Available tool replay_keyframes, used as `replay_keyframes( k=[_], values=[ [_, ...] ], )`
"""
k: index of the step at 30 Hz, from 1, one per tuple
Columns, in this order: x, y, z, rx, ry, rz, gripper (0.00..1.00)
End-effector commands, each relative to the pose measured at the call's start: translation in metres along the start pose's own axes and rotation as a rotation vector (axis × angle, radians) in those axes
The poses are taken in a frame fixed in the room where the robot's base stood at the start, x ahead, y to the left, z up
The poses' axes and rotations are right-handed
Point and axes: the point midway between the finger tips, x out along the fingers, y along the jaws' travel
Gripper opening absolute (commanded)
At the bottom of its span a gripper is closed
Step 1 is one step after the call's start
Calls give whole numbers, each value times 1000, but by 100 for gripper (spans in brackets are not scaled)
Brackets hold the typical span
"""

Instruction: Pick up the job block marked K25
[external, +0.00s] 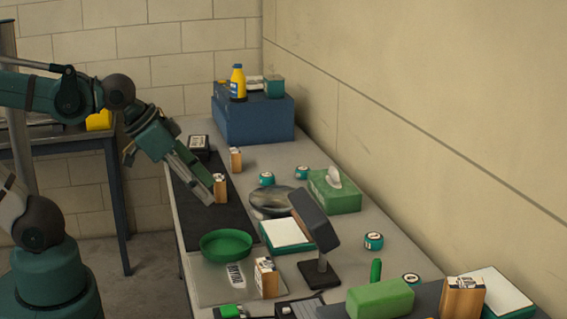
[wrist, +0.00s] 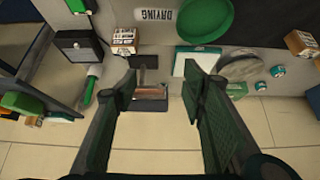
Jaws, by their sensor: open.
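Several wooden job blocks with white printed labels stand about the table; no marking on them is legible enough for me to pick out K25. In the external view they are the far block (external: 236,160), one beside my fingertips (external: 220,188), the near-middle block (external: 266,278) and the front block (external: 463,298). The wrist view shows one at upper left (wrist: 124,40), one at the right edge (wrist: 302,43) and one at the left (wrist: 25,108). My gripper (external: 208,196) is open, angled down; its fingers (wrist: 160,80) hold nothing.
A dark tilted stand (external: 315,220) shows between my fingers in the wrist view. A green dish (external: 227,245), a metal plate (external: 272,201), a tissue box (external: 334,193) and teal tins (external: 374,241) crowd the table. A blue box (external: 253,120) stands at the far end.

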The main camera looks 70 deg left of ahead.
Motion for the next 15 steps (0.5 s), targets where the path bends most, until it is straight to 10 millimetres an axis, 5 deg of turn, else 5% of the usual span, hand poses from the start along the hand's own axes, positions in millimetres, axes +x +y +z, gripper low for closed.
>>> replay_keyframes(
  k=[15],
  values=[
    [3, -20, -18, 106, -40, -23, 41]
  ],
)
